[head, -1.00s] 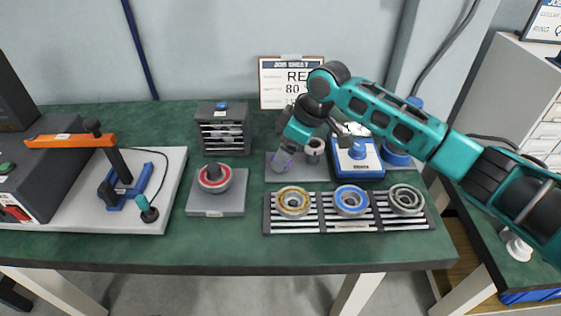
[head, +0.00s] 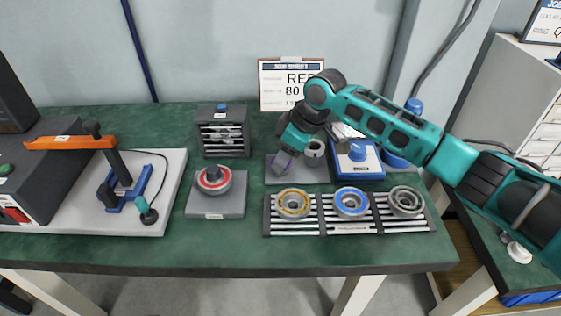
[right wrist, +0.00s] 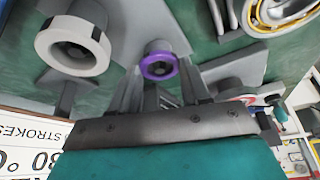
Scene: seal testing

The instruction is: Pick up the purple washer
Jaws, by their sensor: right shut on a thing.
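The purple washer (right wrist: 159,66) is a small ring with a dark centre in the right wrist view, between the fingers of my right gripper (right wrist: 158,82). In the head view the washer (head: 279,168) shows only as a purple sliver at the fingertips of the right gripper (head: 281,165). That gripper is shut on the washer, over a grey plate (head: 318,176). Whether the washer still touches the post or plate behind it I cannot tell. My left gripper is not in view.
A grey-white ring (right wrist: 74,46) stands on the same plate, close to the gripper. A slotted rack (head: 325,227) with several ring parts lies in front. A blue device (head: 359,161) is at the right, a red-ringed part (head: 214,180) at the left.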

